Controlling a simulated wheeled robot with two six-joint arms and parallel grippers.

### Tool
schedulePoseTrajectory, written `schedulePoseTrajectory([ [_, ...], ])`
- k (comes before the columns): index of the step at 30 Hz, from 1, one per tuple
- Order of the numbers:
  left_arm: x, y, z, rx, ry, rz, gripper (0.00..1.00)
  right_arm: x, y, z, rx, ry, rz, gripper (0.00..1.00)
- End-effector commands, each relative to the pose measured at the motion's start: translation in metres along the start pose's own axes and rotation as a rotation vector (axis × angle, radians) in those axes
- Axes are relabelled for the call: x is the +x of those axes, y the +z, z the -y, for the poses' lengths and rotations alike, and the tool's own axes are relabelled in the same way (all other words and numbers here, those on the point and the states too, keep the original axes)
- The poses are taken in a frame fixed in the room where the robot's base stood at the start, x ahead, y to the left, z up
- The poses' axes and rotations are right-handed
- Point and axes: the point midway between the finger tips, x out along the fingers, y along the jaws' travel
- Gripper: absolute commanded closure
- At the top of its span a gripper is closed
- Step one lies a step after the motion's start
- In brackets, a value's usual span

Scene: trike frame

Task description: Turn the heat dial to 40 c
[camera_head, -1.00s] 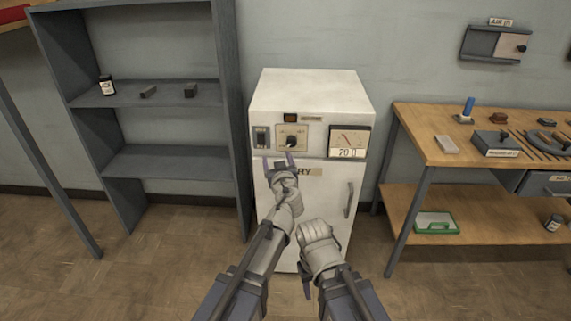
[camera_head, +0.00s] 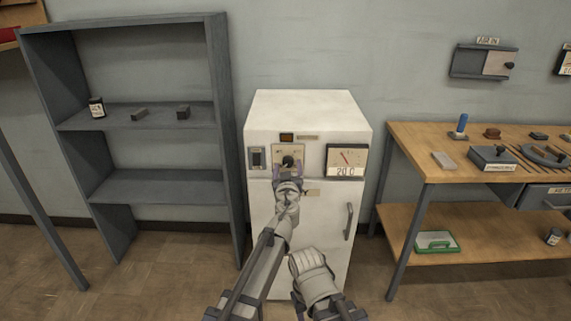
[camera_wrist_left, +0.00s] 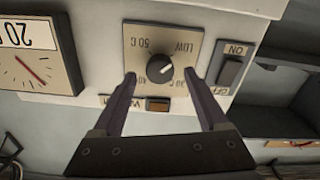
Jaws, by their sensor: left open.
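The heat dial (camera_head: 288,161) is a black knob on a tan plate on the upper front of the white oven. The left wrist view shows the dial (camera_wrist_left: 160,68) upside down, with LOW, 50 C and other marks around it; its white pointer line is visible. My left gripper (camera_head: 287,176) is open just in front of the dial. In the left wrist view its fingers (camera_wrist_left: 168,92) stand on either side of the knob, apart from it. The temperature gauge (camera_head: 347,161) reads 20 on its label. My right gripper is low in front of the oven, its jaws hardly visible.
The ON/OFF switch (camera_head: 257,158) sits left of the dial plate. The oven door handle (camera_head: 349,221) is at lower right. A grey shelf (camera_head: 150,187) stands to the left and a wooden workbench (camera_head: 410,146) to the right, with gaps beside the oven.

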Motion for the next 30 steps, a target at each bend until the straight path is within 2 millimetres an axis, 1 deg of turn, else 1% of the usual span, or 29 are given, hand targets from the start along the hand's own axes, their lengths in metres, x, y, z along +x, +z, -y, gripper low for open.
schedulePoseTrajectory([
  [1, 0.0093, 0.0005, -0.0022, 0.000, 0.000, 0.000, 0.23, 0.0000, 0.0000, 0.0000, 0.000, 0.000, 0.000, 0.50],
  [4, 0.0169, 0.0008, -0.0038, 0.000, 0.001, 0.000, 0.23, 0.0000, -0.0001, 0.0000, 0.000, 0.000, 0.000, 0.50],
  [13, 0.0182, 0.0008, -0.0039, 0.000, 0.002, 0.000, 0.23, 0.0000, 0.0000, 0.0000, 0.000, 0.000, 0.000, 0.50],
  [30, 0.0181, 0.0008, -0.0038, 0.000, 0.001, 0.000, 0.88, 0.0000, 0.0000, 0.0000, 0.000, 0.000, 0.000, 0.50],
])
